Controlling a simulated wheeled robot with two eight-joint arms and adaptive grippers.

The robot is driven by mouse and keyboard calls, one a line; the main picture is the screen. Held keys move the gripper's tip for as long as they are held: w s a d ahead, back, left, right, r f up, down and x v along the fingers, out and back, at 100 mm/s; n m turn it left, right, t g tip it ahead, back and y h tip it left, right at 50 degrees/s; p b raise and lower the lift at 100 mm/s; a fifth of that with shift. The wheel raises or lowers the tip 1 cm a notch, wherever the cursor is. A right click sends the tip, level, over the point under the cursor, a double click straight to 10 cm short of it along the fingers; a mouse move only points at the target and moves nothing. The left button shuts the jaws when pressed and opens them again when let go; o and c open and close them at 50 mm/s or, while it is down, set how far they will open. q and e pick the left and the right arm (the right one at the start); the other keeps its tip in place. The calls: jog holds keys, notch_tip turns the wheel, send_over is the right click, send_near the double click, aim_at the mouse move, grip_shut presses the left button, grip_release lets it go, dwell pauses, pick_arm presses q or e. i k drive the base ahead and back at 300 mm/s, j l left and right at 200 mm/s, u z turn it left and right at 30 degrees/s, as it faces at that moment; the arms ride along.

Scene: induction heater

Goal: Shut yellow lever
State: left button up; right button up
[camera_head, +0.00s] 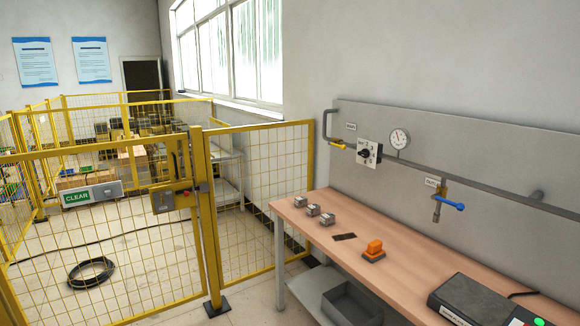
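A small yellow lever (337,144) is on the grey pipe at the left end of the wall panel, above the far end of the workbench. It appears to lie nearly in line with the short pipe run, but it is too small to tell its exact position. A label plate sits just above it. Neither of my grippers is in view, and nothing touches the lever.
A wooden workbench (350,222) runs below the panel, with small grey blocks (313,210), an orange-handled item (374,250) and a dark device (478,302). A blue-handled valve (447,203) hangs at right. A yellow mesh fence (205,225) stands left; a black coil (91,273) lies behind it.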

aim_at(343, 147)
jog(key=i+j+z, duration=0.1)
jog(key=i+z, duration=0.15)
jog(key=i, duration=0.15)
jog(key=i+j+z, duration=0.2)
jog(key=i, duration=0.15)
jog(key=i+z, duration=0.15)
jog(key=i, duration=0.4)
jog(key=i+j+z, duration=0.1)
jog(key=i, duration=0.4)
jog(key=i+j+z, duration=0.15)
jog(key=i, duration=0.35)
